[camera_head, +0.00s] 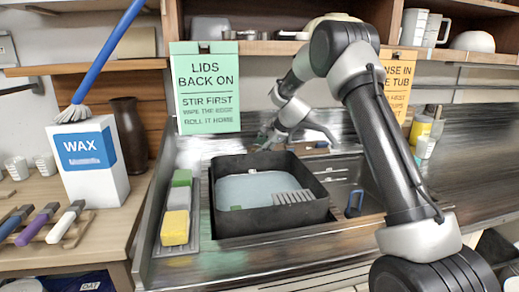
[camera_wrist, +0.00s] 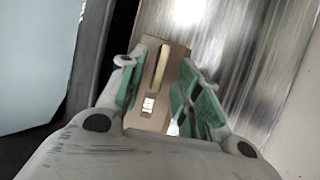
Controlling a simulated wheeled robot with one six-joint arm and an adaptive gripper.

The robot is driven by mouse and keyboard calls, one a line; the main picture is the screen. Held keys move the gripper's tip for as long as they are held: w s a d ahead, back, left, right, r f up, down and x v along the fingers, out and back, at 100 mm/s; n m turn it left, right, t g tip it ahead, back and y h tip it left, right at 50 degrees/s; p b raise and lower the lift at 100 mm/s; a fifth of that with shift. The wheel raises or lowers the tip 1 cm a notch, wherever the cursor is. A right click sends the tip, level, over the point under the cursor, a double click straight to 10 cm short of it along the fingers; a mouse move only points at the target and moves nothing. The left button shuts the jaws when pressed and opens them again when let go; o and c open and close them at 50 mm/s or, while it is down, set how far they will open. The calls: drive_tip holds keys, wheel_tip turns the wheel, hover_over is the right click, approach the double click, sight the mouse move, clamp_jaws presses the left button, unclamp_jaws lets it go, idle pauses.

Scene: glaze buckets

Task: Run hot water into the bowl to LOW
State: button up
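My gripper (camera_head: 266,142) is at the back edge of the black basin (camera_head: 222,222), above the sink's rear ledge. In the wrist view its green-padded fingers (camera_wrist: 158,78) are spread apart. A brown block (camera_wrist: 176,70) with a tan bar and a small white label shows between and beyond them; whether they touch it I cannot tell. The basin holds pale blue water (camera_head: 255,185), which also fills the left of the wrist view (camera_wrist: 35,60). A white bowl (camera_head: 480,42) sits on the upper right shelf. No running water is visible, and no LOW mark can be made out.
A grey tray with green, white and yellow blocks (camera_head: 176,226) lies left of the basin. A ribbed grey piece (camera_head: 293,197) is in the basin. A WAX box (camera_head: 90,160) stands on the left table. A green sign (camera_head: 207,90) hangs behind. Steel counter to the right is largely clear.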

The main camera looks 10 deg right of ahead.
drive_tip(key=shift+x, duration=1)
clamp_jaws()
drive_tip(key=shift+n, duration=0.5)
drive_tip(key=n+g, duration=0.1)
drive_tip(key=n, duration=0.1)
drive_tip(key=n+g+h, duration=0.1)
drive_tip(key=n, duration=0.2)
drive_tip(key=shift+w+r, duration=0.15)
drive_tip(key=shift+w, duration=0.05)
drive_tip(key=n, duration=0.2)
drive_tip(key=n+g+h, duration=0.1)
drive_tip(key=n, duration=0.2)
drive_tip(key=shift+a+h, duration=0.1)
drive_tip(key=shift+h, duration=0.2)
drive_tip(key=shift+n+g, duration=0.3)
